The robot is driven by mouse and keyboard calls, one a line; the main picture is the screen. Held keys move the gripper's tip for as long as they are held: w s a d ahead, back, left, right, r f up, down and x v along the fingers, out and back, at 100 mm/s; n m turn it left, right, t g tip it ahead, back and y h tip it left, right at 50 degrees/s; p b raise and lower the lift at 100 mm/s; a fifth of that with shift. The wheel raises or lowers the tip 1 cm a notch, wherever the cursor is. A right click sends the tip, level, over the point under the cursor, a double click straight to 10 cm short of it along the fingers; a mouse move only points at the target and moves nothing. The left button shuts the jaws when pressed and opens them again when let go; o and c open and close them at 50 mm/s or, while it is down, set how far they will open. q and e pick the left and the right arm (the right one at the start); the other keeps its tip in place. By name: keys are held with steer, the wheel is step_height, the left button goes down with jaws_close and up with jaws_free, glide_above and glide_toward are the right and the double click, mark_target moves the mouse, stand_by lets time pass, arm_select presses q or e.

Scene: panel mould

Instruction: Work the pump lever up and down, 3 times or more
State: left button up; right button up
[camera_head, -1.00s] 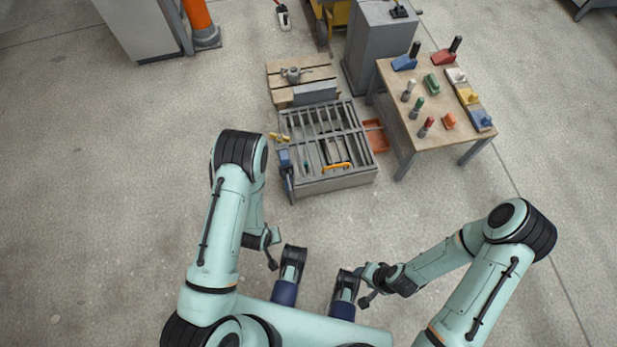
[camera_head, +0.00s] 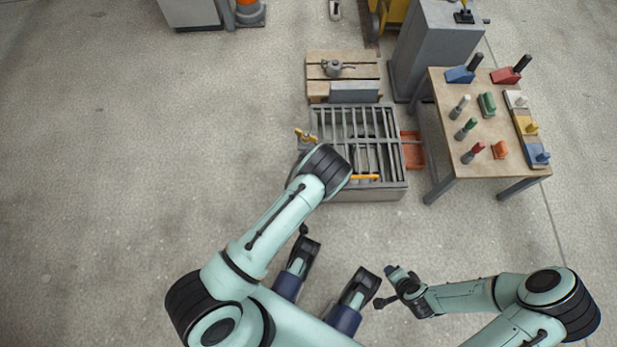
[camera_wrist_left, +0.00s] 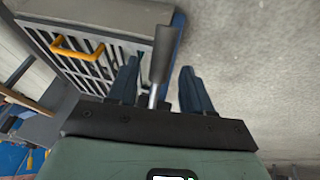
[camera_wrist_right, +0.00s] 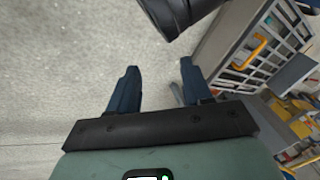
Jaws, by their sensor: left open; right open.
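The grey metal pump lever (camera_wrist_left: 160,60) shows in the left wrist view, standing between the two fingers of my open left gripper (camera_wrist_left: 158,88). The fingers are apart from it on both sides; how deep it sits between them I cannot tell. A blue part (camera_wrist_left: 176,32) beside the mould lies behind the lever's far end. In the head view my left arm hides the lever and left gripper. The slatted grey panel mould (camera_head: 365,194) is just ahead. My right gripper (camera_head: 383,288) is open and empty over bare floor, also in the right wrist view (camera_wrist_right: 160,75).
A yellow handle (camera_head: 366,177) lies on the mould, and a yellow valve (camera_head: 305,136) is at its left corner. A wooden table (camera_head: 490,125) with coloured tools stands right. An orange tray (camera_head: 413,158) lies between. Floor at left is clear.

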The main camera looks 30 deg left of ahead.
arm_select(q)
steer(key=shift+b+x, duration=0.4)
steer(key=shift+x, duration=1.2)
arm_select(e)
steer(key=shift+s+d+f, duration=0.15)
steer(key=shift+s+f, duration=0.15)
steer(key=shift+f, duration=0.25)
steer(key=shift+s+d+f, duration=0.15)
steer(key=shift+s+f, duration=0.1)
steer(key=shift+f, duration=0.25)
arm_select(q)
jaws_close()
